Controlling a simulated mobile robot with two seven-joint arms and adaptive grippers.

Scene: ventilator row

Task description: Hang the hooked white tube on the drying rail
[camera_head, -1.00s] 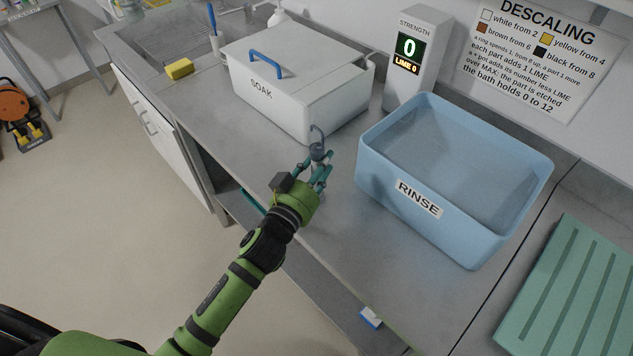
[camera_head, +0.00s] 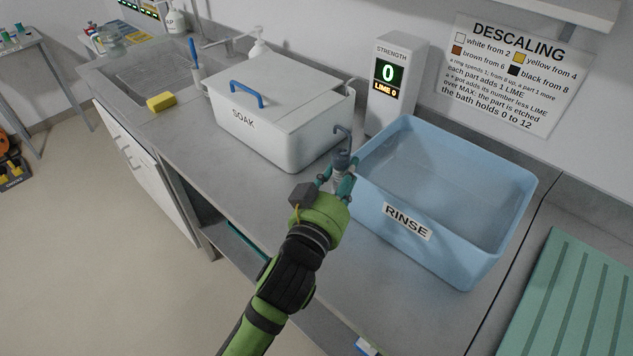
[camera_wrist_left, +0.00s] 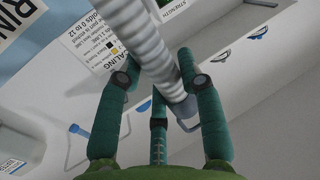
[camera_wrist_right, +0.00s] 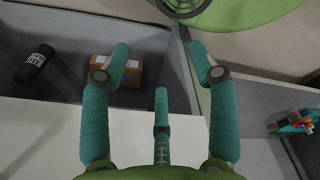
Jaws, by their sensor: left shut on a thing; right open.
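The hooked tube (camera_head: 341,161) is upright in my left gripper (camera_head: 338,174), with its grey hook (camera_head: 342,131) on top. In the left wrist view the tube is pale grey and ribbed (camera_wrist_left: 146,42), between the teal fingers of the left gripper (camera_wrist_left: 155,75). In the head view it overlaps the left corner of the rinse tub; whether they touch is unclear. I cannot make out the drying rail in any view. My right gripper (camera_wrist_right: 160,50) is open with nothing between its fingers, and shows only in its own wrist view.
The lidded white SOAK box (camera_head: 275,125) stands left of the blue RINSE tub (camera_head: 460,250). A STRENGTH display (camera_head: 390,75) reading 0 stands behind. A green ribbed mat (camera_head: 575,300) lies at right. The right wrist view shows a cardboard box (camera_wrist_right: 135,75) and a black bottle (camera_wrist_right: 35,64).

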